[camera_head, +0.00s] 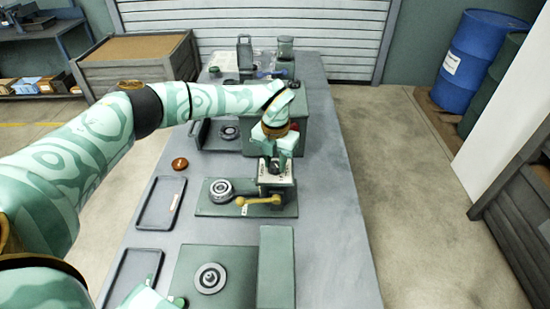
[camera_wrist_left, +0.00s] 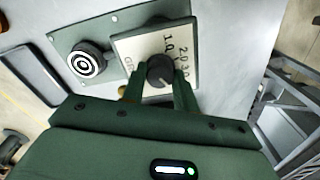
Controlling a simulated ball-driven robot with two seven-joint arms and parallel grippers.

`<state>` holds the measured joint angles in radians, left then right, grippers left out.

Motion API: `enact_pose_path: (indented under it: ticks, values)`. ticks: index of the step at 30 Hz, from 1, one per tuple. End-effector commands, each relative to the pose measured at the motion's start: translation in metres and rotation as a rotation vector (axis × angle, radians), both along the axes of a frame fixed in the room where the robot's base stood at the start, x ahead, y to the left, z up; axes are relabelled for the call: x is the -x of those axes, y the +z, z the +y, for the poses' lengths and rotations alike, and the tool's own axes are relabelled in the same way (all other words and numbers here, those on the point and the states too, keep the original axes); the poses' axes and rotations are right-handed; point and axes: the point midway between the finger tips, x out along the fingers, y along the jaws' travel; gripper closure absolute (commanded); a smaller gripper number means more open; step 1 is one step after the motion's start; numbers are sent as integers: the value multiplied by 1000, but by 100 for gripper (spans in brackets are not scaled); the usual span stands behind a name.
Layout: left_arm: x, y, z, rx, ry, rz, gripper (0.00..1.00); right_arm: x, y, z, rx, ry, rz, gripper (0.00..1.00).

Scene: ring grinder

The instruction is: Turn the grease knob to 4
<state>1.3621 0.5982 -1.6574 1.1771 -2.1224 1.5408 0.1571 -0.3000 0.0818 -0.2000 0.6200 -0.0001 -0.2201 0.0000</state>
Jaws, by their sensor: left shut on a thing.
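The grease knob (camera_wrist_left: 159,72) is a dark round knob on a pale plate (camera_wrist_left: 128,48) printed with "GR" and the numbers 1, 2 and 3 in the left wrist view. A 4 is not visible, and the knob's pointer cannot be read. My left gripper (camera_wrist_left: 159,88) is shut on the knob, a finger on each side. In the head view my left gripper (camera_head: 275,163) reaches down onto the small block with the pale plate (camera_head: 276,184). A pale green part of mine at the bottom edge may be my right gripper; its fingers cannot be made out.
A yellow lever (camera_head: 258,200) and a ringed disc (camera_head: 220,190) sit beside the block on a green base (camera_head: 210,209). A larger green machine box (camera_head: 316,130) stands behind. Grey trays (camera_head: 160,203) lie left. The table's right strip (camera_head: 335,220) is clear.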

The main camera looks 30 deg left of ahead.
Motion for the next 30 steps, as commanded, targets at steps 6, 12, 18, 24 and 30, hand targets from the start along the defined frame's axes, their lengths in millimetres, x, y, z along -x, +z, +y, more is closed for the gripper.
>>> enact_pose_path:
  ticks: [6, 12, 18, 24, 30]
  values:
    - [-2, 2, 0, 1, -31, -5, 93, 0, 2, 2, -2, -1, 0, 64]
    - [-2, 2, 0, 0, -34, -6, 93, 0, 2, 3, -4, -2, -1, 64]
    - [-2, 2, 0, 0, -34, -6, 60, 0, 2, 3, -4, -2, -1, 64]
    - [-1, 1, 0, 0, -33, -3, 49, 0, 2, 3, -4, -2, -1, 64]
    - [-1, 6, 0, 0, -33, -4, 49, 0, 3, 3, -4, -2, -1, 64]
